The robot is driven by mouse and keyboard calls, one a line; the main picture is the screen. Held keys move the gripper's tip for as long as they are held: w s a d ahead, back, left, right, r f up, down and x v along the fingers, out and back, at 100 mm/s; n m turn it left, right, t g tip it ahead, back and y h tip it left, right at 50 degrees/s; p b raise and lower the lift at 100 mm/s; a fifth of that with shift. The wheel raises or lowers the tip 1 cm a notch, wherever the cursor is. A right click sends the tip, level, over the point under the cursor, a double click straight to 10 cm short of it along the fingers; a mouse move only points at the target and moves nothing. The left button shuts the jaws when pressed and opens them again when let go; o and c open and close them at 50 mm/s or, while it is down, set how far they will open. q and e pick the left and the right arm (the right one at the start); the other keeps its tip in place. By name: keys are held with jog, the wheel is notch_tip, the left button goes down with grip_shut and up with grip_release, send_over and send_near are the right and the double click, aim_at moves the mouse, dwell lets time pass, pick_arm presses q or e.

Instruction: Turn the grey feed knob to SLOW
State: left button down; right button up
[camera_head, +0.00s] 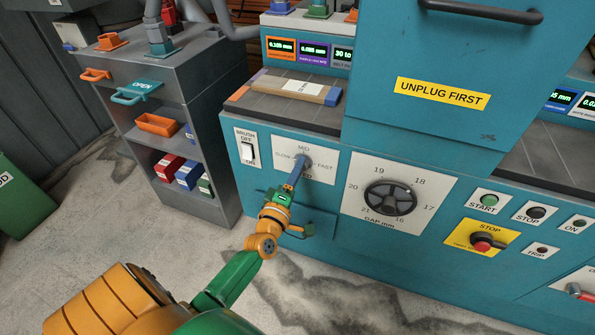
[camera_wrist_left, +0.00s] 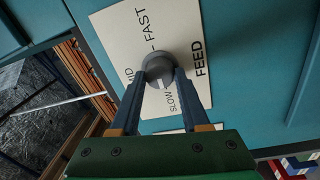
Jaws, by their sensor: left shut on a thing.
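The grey feed knob (camera_head: 306,160) sits on a white plate (camera_head: 324,173) on the teal machine front. The plate reads MID above the knob, SLOW to the left and FAST to the right. My left gripper (camera_head: 298,170) reaches up to the knob from below. In the left wrist view, the gripper's two fingers (camera_wrist_left: 158,78) are shut on the sides of the knob (camera_wrist_left: 153,66). SLOW shows between the fingers and FAST lies beyond the knob. My right gripper is not in view.
A BRUSH rocker switch (camera_head: 249,152) is left of the feed plate. A black gap handwheel (camera_head: 390,198) is to its right, then START (camera_head: 489,200) and a red STOP button (camera_head: 482,243). A grey shelf cart (camera_head: 165,120) stands at left. The floor before the machine is clear.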

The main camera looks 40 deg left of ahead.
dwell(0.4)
pick_arm(q)
jog(key=shift+c, duration=1.9)
grip_release()
jog(key=v, duration=0.7)
jog(key=shift+p, duration=0.3)
